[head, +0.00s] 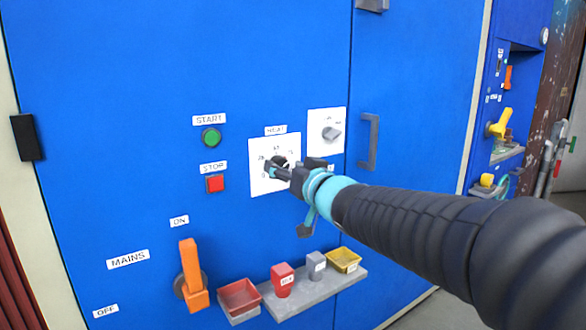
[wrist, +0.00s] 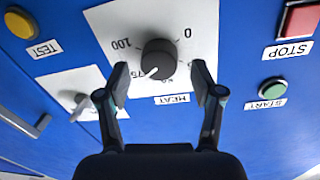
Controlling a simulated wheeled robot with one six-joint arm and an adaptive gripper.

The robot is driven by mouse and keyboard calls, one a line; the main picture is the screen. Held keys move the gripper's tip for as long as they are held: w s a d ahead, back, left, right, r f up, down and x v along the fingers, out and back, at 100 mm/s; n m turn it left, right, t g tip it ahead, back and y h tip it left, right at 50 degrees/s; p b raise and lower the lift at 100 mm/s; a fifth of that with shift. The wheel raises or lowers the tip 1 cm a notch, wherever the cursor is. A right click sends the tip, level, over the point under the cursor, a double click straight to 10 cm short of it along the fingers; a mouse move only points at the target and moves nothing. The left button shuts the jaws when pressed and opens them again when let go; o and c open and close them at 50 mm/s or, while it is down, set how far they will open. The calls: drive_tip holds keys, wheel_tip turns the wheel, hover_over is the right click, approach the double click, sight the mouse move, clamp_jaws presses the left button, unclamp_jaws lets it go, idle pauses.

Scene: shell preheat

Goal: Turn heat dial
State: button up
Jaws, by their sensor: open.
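The black heat dial (wrist: 158,60) sits on a white scale plate (wrist: 150,25) marked HEAT. In the wrist view, which looks upside down, its white pointer line points between the 50 and 75 marks. My gripper (wrist: 159,82) is open, one finger on each side of the dial, with gaps between fingers and dial. The fingers partly hide the scale numbers. In the head view the dial (head: 279,160) is partly hidden behind my gripper (head: 278,170), which is in front of the plate.
A grey rotary switch (head: 331,133) is on a plate right of the dial. Left are the green START button (head: 211,137) and red STOP button (head: 215,183). Below are the orange mains lever (head: 192,275) and a shelf (head: 318,290) with small bins. A door handle (head: 369,141) sticks out at right.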

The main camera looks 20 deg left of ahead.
drive_tip(key=shift+w+a, duration=0.4)
drive_tip(key=shift+w, duration=0.05)
drive_tip(key=c, duration=1.2)
drive_tip(key=shift+o, duration=0.2)
